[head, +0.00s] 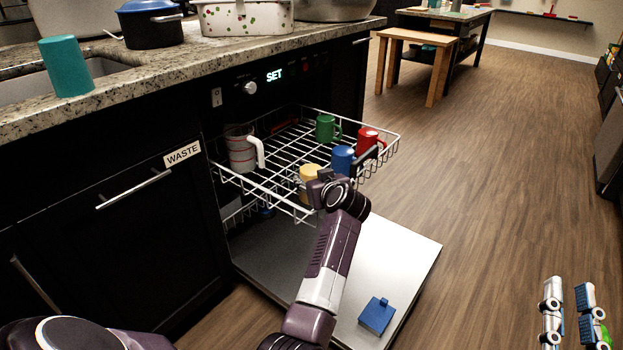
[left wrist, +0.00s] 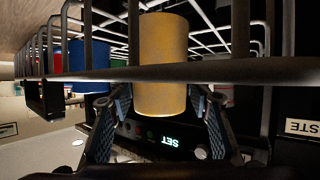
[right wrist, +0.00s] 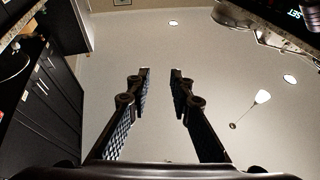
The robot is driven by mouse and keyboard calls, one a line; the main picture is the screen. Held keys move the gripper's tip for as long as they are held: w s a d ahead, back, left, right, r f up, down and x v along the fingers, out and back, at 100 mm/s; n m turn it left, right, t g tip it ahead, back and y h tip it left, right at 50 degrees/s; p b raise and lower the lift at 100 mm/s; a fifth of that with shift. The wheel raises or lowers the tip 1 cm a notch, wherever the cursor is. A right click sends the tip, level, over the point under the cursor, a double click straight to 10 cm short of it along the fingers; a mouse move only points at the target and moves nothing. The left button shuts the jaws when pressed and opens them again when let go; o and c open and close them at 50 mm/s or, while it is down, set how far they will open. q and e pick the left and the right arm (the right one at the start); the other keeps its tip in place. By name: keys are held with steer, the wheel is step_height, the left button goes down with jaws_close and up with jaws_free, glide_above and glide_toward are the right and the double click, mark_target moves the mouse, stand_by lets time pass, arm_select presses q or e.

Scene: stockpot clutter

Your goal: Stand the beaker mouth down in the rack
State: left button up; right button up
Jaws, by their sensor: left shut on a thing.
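A plain yellow beaker (head: 310,174) is at the front of the pulled-out dishwasher rack (head: 268,192). It shows no handle in the left wrist view (left wrist: 163,62). I cannot tell whether its mouth faces down or whether it rests on the wires. My left gripper (head: 322,185) reaches the rack's front edge. Its fingers (left wrist: 163,92) are shut on the beaker from both sides, with the rack's rim wire crossing in front. My right gripper (right wrist: 160,78) is open and empty, pointing towards the ceiling, and is not in the head view.
In the rack stand a blue mug (head: 342,158), a red mug (head: 368,141), a green mug (head: 325,127) and a clear jug (head: 240,152). A teal cup (head: 66,68) stands on the counter. A blue object (head: 377,315) lies on the open dishwasher door (head: 405,245).

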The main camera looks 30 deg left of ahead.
steer(key=shift+f, duration=0.2)
arm_select(q)
steer(key=o, duration=1.2)
arm_select(e)
steer(key=shift+w+f+h, duration=0.1)
steer(key=shift+f+h, duration=0.15)
steer(key=shift+h, duration=0.05)
